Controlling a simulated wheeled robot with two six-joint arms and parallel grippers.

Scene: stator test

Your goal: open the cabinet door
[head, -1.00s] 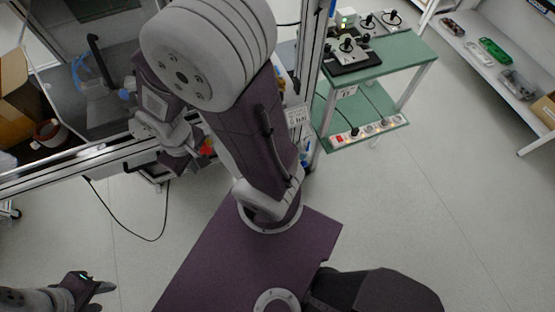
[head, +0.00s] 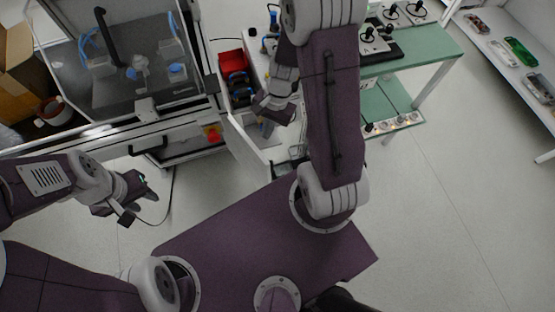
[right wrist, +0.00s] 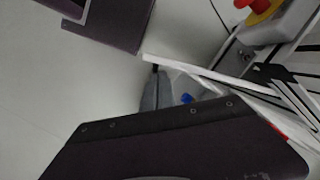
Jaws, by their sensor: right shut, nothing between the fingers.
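A white upright panel (head: 262,150), which looks like the cabinet door, stands out at an angle from the cabinet front in the head view. Behind it, red and dark bins (head: 237,75) show inside. My right gripper (head: 268,118) is shut and empty, at the panel's inner side; I cannot tell whether it touches. In the right wrist view the panel's pale edge (right wrist: 200,76) runs across, and the fingers are hard to make out. My left gripper (head: 138,208) is open and empty over the floor, in front of a black handle (head: 148,146) on the bench.
A clear-walled test enclosure with a tall black handle (head: 106,36) stands at the left. A red emergency button (head: 213,137) is on the bench front; it also shows in the right wrist view (right wrist: 262,8). A green table (head: 428,48) stands at the right. The right floor is clear.

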